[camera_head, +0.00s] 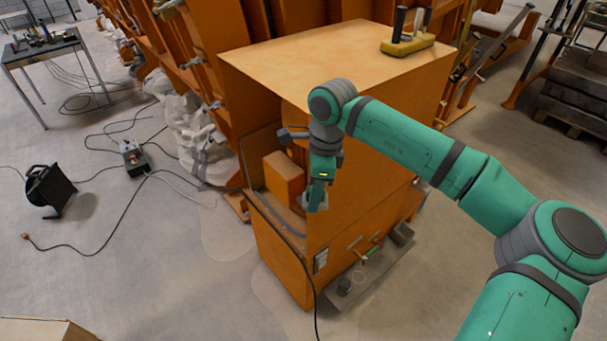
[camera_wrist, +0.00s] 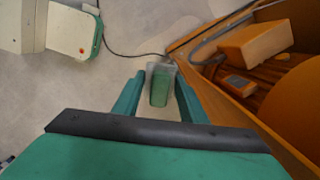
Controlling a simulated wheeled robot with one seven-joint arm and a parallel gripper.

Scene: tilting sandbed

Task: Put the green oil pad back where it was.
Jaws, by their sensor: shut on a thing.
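My gripper (camera_head: 314,202) hangs beside the open front recess of the orange machine housing (camera_head: 365,150). In the wrist view my gripper (camera_wrist: 160,86) has its two green fingers on either side of the green oil pad (camera_wrist: 159,91), shut on it. The pad is a small green block with a pale grey, clear-looking border around it. It is held in the air, outside the recess wall. In the head view the pad is mostly hidden by the gripper, with only a greyish edge showing.
An orange block (camera_head: 284,177) stands in the recess, right of the pad in the wrist view. A yellow tool holder (camera_head: 408,44) stands on the housing top. A low grey tray (camera_head: 365,285) sticks out below. A black cable reel (camera_head: 48,188) and cables lie on the left floor.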

